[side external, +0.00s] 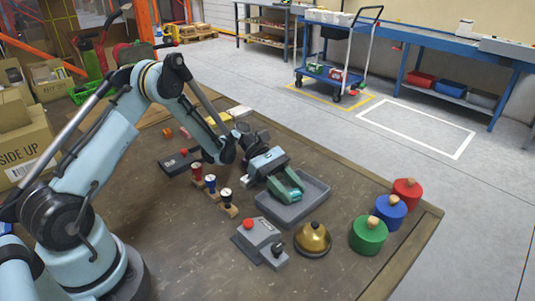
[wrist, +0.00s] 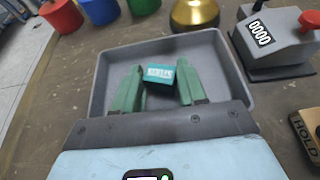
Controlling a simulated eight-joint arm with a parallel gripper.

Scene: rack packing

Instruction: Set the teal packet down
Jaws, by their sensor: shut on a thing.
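The teal packet (wrist: 160,74), small and box-like with a white printed label, is between my gripper's green fingers in the wrist view. My gripper (wrist: 160,82) is shut on it. The grey tray (wrist: 106,62) with raised walls lies below, and the packet is over its inside. In the side view my gripper (side external: 290,188) points down into the tray (side external: 310,203); the packet there is mostly hidden by the fingers. I cannot tell whether the packet touches the tray floor.
A brass bell (side external: 313,240) and a grey box with a red button (side external: 255,237) stand near the tray. Red (side external: 408,194), blue (side external: 389,213) and green (side external: 368,236) knobbed cylinders stand at the right table edge. Stamps (side external: 210,183) stand left of the tray.

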